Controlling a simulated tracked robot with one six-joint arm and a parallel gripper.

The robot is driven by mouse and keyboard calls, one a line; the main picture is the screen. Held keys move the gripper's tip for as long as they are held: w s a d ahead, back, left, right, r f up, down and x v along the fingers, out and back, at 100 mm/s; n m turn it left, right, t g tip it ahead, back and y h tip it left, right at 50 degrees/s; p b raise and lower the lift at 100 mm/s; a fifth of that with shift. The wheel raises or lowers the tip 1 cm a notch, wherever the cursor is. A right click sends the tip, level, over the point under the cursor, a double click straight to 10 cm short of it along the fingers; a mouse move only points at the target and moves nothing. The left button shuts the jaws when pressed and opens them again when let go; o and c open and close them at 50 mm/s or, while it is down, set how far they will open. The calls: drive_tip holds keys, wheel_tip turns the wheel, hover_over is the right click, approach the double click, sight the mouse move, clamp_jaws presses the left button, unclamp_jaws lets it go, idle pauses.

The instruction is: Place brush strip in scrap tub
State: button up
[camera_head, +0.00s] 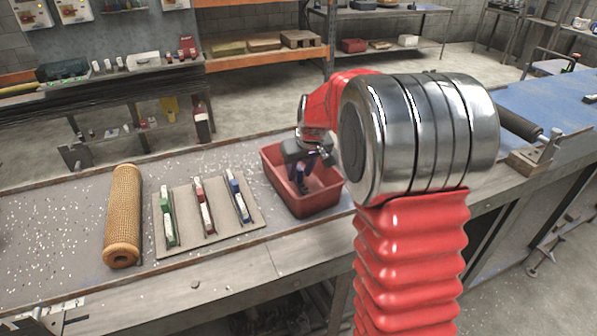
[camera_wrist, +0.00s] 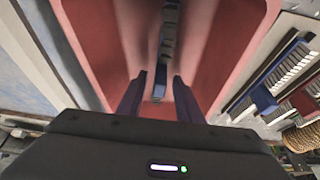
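The red scrap tub (camera_head: 312,206) stands on the bench at the picture's centre, and its red walls fill much of the wrist view (camera_wrist: 238,45). My gripper (camera_head: 312,178) points down into the tub's mouth. In the wrist view my gripper (camera_wrist: 160,76) has its two dark fingers apart. A dark brush strip with a bluish end (camera_wrist: 167,42) shows between and beyond them, with gaps on both sides. It appears to be inside the tub; whether it touches the bottom is unclear. Green (camera_head: 168,215), red (camera_head: 203,205) and blue (camera_head: 238,196) strips lie on a flat board.
The board (camera_head: 184,202) lies left of the tub. A tan mesh tube (camera_head: 122,216) lies left of the board. White specks are scattered over the bench top. A blue-topped bench (camera_head: 545,105) stands at right, with shelves behind.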

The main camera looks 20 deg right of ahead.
drive_tip(key=shift+r, duration=0.15)
drive_tip(key=v, duration=1.2)
idle(0.3)
drive_tip(key=s+a+r, duration=0.3)
drive_tip(key=s+a, duration=0.5)
drive_tip(key=s, duration=0.6)
drive_tip(key=s+a+f, duration=0.2)
drive_tip(key=s, duration=0.5)
drive_tip(key=s+a+f+t, duration=0.1)
drive_tip(key=s+a+f, duration=0.1)
drive_tip(key=s, duration=0.5)
drive_tip(key=shift+s+a+f, duration=0.2)
drive_tip(key=shift+a+f, duration=0.1)
drive_tip(key=shift+a, duration=0.25)
